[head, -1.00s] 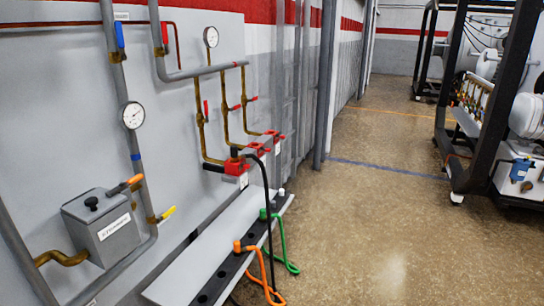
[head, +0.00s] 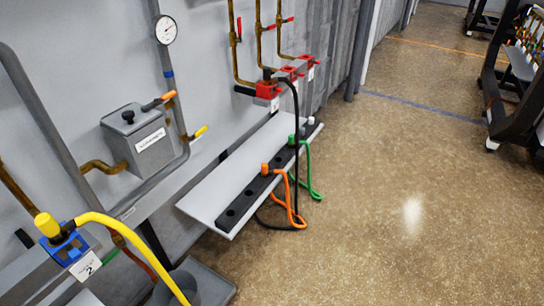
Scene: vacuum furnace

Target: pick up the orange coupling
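The orange coupling (head: 265,169) stands upright in the black holder strip (head: 232,216) along the front of a grey shelf. An orange hose (head: 290,200) runs from it, over the shelf's edge and down in a loop. A green coupling (head: 291,139) with a green hose stands in the same strip, farther back. A white piece (head: 311,120) stands at the strip's far end. Neither of my grippers shows in the head view.
The grey shelf (head: 215,190) juts from the wall. Open floor (head: 400,210) lies to the right.

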